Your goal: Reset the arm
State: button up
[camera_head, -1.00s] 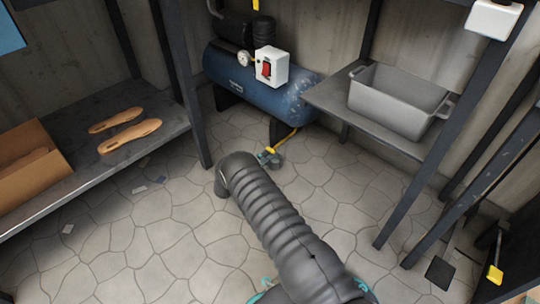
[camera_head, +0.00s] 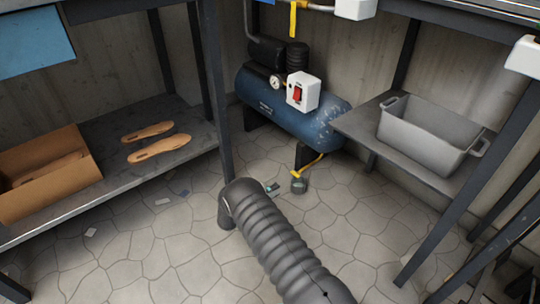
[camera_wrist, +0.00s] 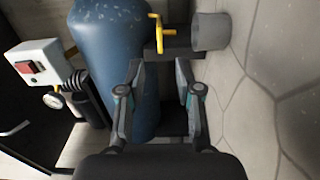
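My gripper (camera_wrist: 160,92) is open in the wrist view, its two fingers apart with nothing visible between them. Beyond the fingers are the blue compressor tank (camera_wrist: 108,45), a yellow lever (camera_wrist: 157,35) and a small grey cup (camera_wrist: 210,31). In the head view, a thick dark ribbed tube (camera_head: 275,240) runs from the bottom edge towards the compressor (camera_head: 285,113). Only a small dark and teal piece (camera_head: 272,188) shows beside its far end. Most of my gripper is hidden there, and I cannot tell whether that piece belongs to it.
At left, a low shelf (camera_head: 190,148) holds two tan soles (camera_head: 158,147) and a cardboard box (camera_head: 75,180). At right, a grey bin (camera_head: 428,138) stands on another shelf (camera_head: 365,126). Dark table legs (camera_head: 470,185) flank the floor, which is mostly clear with a few scraps.

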jog(key=s+d+f+n+g, duration=0.1)
jog(key=s+f, duration=0.1)
jog(key=s+d+f+n+g, duration=0.1)
jog(key=s+f, duration=0.1)
jog(key=s+d+f+n+g, duration=0.1)
jog(key=s+f+g, duration=0.1)
jog(key=s, duration=0.1)
jog(key=shift+d+f+y, duration=0.1)
jog(key=shift+y, duration=0.2)
jog(key=s, duration=0.1)
jog(key=s+g, duration=0.1)
jog(key=s+d+r+g, duration=0.1)
jog(key=shift+s, duration=0.3)
jog(key=s+d+r+m+y+p, duration=0.2)
jog(key=s+r, duration=0.9)
jog(key=r, duration=0.9)
jog(key=s+d+r+m+y+p, duration=0.2)
jog(key=s+r+m+y+p, duration=0.2)
jog(key=r, duration=1.6)
jog(key=s+d+r+m+t+y+p, duration=0.1)
jog(key=s+r+m+y+p, duration=0.3)
jog(key=s+r, duration=1.4)
notch_tip(320, 180, up, 3)
jog(key=y, duration=0.4)
jog(key=shift+s+d+f+p, duration=0.15)
jog(key=shift+s+d+p, duration=0.1)
jog(key=shift+d+p, duration=0.15)
